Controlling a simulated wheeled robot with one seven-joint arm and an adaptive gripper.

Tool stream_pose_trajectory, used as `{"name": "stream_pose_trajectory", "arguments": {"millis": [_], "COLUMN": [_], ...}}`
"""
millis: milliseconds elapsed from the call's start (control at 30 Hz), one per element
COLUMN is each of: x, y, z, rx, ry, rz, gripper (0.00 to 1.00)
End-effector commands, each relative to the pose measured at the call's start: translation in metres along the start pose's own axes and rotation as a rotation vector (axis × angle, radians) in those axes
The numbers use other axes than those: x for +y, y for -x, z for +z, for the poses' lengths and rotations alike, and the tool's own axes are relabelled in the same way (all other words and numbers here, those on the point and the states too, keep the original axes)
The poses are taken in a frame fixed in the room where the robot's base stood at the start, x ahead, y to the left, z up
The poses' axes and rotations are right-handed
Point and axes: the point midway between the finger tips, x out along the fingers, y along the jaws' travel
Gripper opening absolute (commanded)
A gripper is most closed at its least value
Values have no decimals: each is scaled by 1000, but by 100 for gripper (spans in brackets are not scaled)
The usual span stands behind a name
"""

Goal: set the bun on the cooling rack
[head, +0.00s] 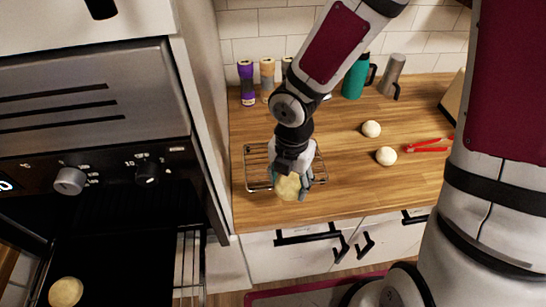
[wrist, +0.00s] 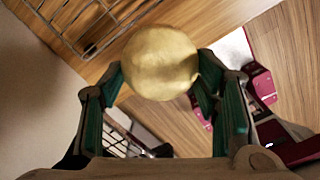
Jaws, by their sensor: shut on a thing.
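My gripper (head: 296,180) is shut on a round golden bun (head: 288,187). In the wrist view the bun (wrist: 159,62) sits between the two fingers (wrist: 160,85). The wire cooling rack (head: 258,162) lies on the wooden counter near its left end. In the head view my gripper and the bun overlap the rack's front part. In the wrist view the rack (wrist: 88,28) shows at the upper left, to one side of the bun, and the bun looks apart from it. The arm hides part of the rack in the head view.
Another bun (head: 66,292) lies in the open oven at lower left. Two pale dough balls (head: 371,129) (head: 386,156) and red tongs (head: 428,146) lie on the counter (head: 340,195) to the right. Shakers (head: 247,83), a teal bottle (head: 356,76) and a grey jug (head: 391,77) stand behind.

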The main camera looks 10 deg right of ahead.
Motion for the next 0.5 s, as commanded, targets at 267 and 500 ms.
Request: {"name": "stream_pose_trajectory", "arguments": {"millis": [267,500], "x": [57,93], "y": [-7,-11], "z": [41,68], "rx": [1,1], "ry": [-3,-4], "rz": [1,1], "gripper": [29,29]}}
